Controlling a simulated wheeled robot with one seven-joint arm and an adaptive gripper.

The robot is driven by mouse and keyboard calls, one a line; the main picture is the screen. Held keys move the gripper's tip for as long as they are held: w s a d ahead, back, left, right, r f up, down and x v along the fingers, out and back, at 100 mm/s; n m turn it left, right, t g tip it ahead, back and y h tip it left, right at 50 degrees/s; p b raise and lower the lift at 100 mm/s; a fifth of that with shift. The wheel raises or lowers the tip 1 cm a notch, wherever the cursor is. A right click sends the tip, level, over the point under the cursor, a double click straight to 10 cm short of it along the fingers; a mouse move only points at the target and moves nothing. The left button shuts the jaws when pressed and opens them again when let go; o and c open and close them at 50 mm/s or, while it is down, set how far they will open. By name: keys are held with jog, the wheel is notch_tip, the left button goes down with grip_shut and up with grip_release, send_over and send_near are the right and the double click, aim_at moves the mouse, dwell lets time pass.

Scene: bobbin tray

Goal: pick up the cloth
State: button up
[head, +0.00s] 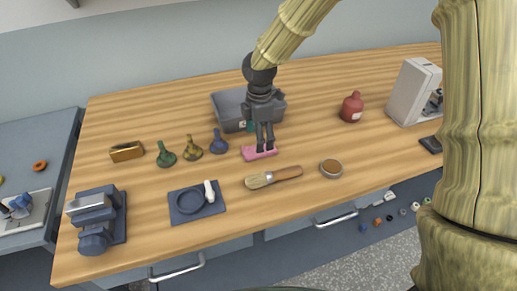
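A small pink flat piece, which looks like the cloth (249,155), lies on the wooden table in front of the grey bin. My gripper (265,149) points straight down at it, with its fingertips at or just over the pink piece. The two dark fingers stand close together with a narrow gap between them. They hide part of the cloth's far edge. I cannot tell whether they touch or grip it.
A grey bin (228,108) stands right behind my gripper. A brush (273,177) and round dish (331,168) lie in front. A red jar (352,107) stands right.

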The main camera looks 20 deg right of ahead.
jog(key=shift+s+f, duration=0.25)
jog(key=shift+f, duration=0.05)
jog(key=f, duration=0.1)
jog(key=f+p, duration=0.1)
jog(key=f, duration=0.1)
jog(key=shift+w+f, duration=0.1)
jog(key=shift+w, duration=0.3)
jog(key=shift+s+f, duration=0.2)
jog(key=shift+f, duration=0.05)
jog(key=c, duration=1)
jog(key=shift+c, duration=0.2)
notch_tip(320, 180, up, 10)
jog(key=b, duration=0.1)
